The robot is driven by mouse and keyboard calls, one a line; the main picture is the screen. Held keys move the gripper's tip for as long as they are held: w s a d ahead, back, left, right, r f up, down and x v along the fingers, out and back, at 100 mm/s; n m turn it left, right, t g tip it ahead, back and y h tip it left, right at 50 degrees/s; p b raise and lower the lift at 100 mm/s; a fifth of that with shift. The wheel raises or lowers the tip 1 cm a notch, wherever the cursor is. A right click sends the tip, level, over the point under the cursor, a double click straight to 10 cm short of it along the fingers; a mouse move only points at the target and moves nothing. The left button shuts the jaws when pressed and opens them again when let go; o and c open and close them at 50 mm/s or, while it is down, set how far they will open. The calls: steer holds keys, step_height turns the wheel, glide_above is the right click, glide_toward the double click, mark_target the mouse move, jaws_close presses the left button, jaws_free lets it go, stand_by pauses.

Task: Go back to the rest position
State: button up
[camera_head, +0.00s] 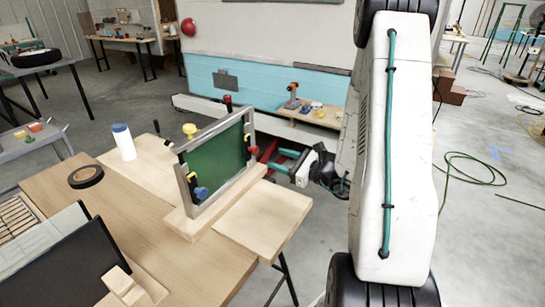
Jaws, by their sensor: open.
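My gripper (277,160) is in the middle of the view, just right of a framed green panel (215,160). Its two teal fingers are apart and I see nothing between them. Their tips come close to the panel's right edge, and whether they touch it I cannot tell. My white arm link with a teal cable stands large and upright at the right of the view and hides what lies behind it.
The panel stands upright on a wooden workbench (150,215), with colored clamp knobs on it. A black tape roll (86,177), a white-and-blue bottle (124,143) and dark panels (70,265) are on the bench. A green hose (470,170) lies on the floor at right.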

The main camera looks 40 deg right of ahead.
steer(key=shift+s, duration=0.15)
stand_by(0.4)
steer(key=s+a+r+n+g+y, duration=0.2)
steer(key=s+a+n+g+y, duration=0.1)
steer(key=s+a+n+g, duration=0.5)
steer(key=s+a+r+n+g+y, duration=0.35)
steer(key=a+n+g, duration=0.25)
steer(key=a, duration=0.3)
steer(key=s+a+r+n+g+h, duration=0.1)
steer(key=s+a+r+n+h, duration=0.3)
steer(key=s+r+n+h, duration=0.7)
steer(key=s+n+h, duration=0.1)
steer(key=s+n, duration=0.2)
steer(key=n, duration=0.1)
steer(key=shift+r+g+h, duration=0.15)
steer(key=shift+g+h, duration=0.15)
steer(key=shift+h, duration=0.05)
